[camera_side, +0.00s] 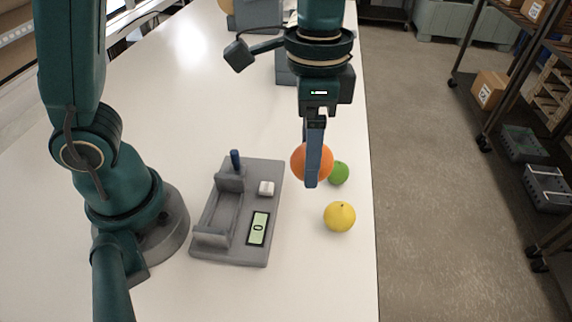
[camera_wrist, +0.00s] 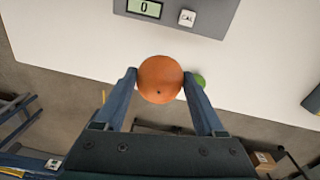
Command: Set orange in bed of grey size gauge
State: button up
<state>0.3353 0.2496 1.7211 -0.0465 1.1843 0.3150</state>
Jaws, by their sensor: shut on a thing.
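The orange (camera_side: 298,161) is held in my gripper (camera_side: 312,180), whose blue-grey fingers are shut on it. In the wrist view the orange (camera_wrist: 160,78) sits between the two fingertips of my gripper (camera_wrist: 160,84). How high it is above the table is hard to tell. The grey size gauge (camera_side: 272,180) lies on the table to the left of my gripper. Its bed (camera_side: 217,208) is an empty trough between two end blocks. Its display (camera_side: 258,228) reads 0, and a white button (camera_side: 266,188) sits beside it. The gauge's edge (camera_wrist: 205,22) shows at the top of the wrist view.
A green fruit (camera_side: 340,174), partly hidden, lies just right of my gripper, and a yellow fruit (camera_side: 339,216) lies nearer the camera. The white table (camera_side: 320,280) ends to their right. A blue peg (camera_side: 235,160) stands at the gauge's far end.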

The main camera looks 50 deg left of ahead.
jog(key=shift+s+a+f+m, duration=0.2)
jog(key=shift+s+m, duration=0.2)
jog(key=shift+m, duration=0.6)
jog(key=s+a+f+m, duration=0.1)
jog(key=s+a+m, duration=0.5)
jog(key=s+m, duration=0.85)
jog(key=shift+w+f+m+y, duration=0.15)
jog(key=shift+w+f+m, duration=0.4)
jog(key=shift+f, duration=0.35)
jog(key=shift+w+f+m+y, duration=0.1)
jog(key=shift+w+f+m, duration=0.45)
jog(key=shift+f, duration=0.35)
jog(key=shift+w+f+m+y, duration=0.15)
jog(key=shift+w+f+m, duration=0.3)
jog(key=shift+w+f, duration=0.35)
jog(key=shift+s+f, duration=0.1)
jog(key=shift+s, duration=0.05)
jog(key=o, duration=1.4)
